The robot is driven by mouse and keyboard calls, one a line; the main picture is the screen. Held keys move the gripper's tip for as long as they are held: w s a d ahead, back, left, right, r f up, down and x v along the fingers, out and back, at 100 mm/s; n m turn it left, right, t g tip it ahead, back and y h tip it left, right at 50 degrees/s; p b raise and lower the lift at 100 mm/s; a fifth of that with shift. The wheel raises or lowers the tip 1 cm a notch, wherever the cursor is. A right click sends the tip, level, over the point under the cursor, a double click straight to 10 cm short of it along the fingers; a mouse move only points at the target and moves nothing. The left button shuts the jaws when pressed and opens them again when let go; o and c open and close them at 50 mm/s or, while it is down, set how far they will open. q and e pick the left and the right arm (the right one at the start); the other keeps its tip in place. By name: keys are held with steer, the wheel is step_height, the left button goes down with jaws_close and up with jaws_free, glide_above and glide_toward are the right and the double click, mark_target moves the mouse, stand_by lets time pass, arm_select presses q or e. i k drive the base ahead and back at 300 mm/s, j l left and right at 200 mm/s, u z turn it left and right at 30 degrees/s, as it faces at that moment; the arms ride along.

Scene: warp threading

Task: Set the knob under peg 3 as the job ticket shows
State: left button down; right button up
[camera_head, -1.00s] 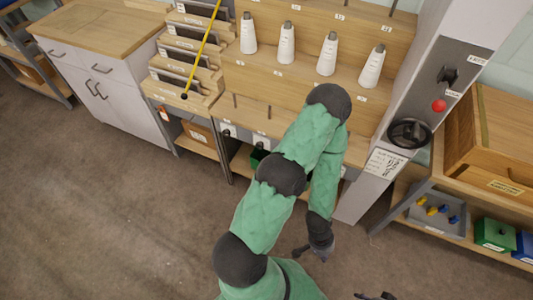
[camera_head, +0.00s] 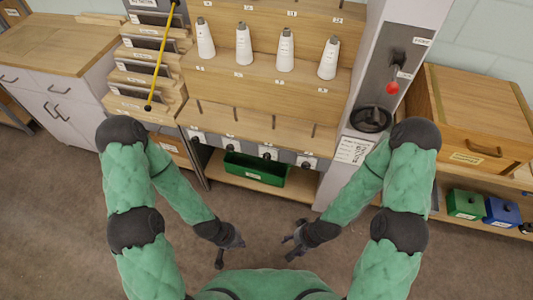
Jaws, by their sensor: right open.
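A row of dark knobs sits on white plates along the front edge of the rack, below a row of short pegs. The third knob from the left (camera_head: 267,156) is below the third peg from the left (camera_head: 273,121); their labels and the knob's setting are too small to read. A white printed sheet, possibly the job ticket (camera_head: 353,150), is on the grey column; its text is unreadable. My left gripper (camera_head: 229,250) is empty, low in front of the rack, and its fingers look spread. My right gripper (camera_head: 291,247) is open and empty beside it. Neither touches a knob.
A green bin (camera_head: 255,168) is on the shelf below the knobs. The column carries a black handwheel (camera_head: 370,118) and a red knob (camera_head: 392,88). A yellow rod (camera_head: 160,55) leans across the stepped trays at left. White cones (camera_head: 285,50) stand above.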

mark_target(268, 157)
steer(key=i+j+z, duration=0.15)
steer(key=j+z, duration=0.2)
steer(key=j, duration=0.2)
steer(key=i+j+z, duration=0.1)
steer(key=j+z, duration=0.3)
steer(key=j, duration=0.15)
steer(key=j+z, duration=0.35)
steer(key=j, duration=0.2)
